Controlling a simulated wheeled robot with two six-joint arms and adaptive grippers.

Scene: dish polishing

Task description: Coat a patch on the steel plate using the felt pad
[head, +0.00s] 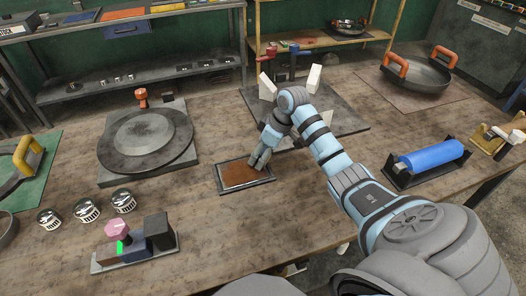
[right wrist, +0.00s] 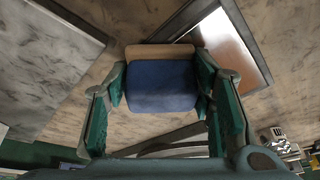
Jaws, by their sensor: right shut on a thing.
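My right gripper (head: 259,163) is shut on a blue block with a tan layer along one edge, which I take as the felt pad (right wrist: 160,85). The pad sits between the two green-lined fingers in the right wrist view. In the head view the gripper is over the right end of a shallow dark-rimmed tray with a brown surface (head: 238,175); the pad is hidden there. The tray also shows in the right wrist view (right wrist: 228,42), beside the pad. Contact cannot be told. A round dark metal disc, likely the steel plate (head: 142,134), lies on a square base. My left gripper is out of view.
Several metal shakers (head: 86,209) and a rack of coloured blocks (head: 134,246) stand at the front left. A blue roll (head: 434,155) in a holder and an orange-handled pan (head: 420,76) are at right. Bare wood surrounds the tray's front.

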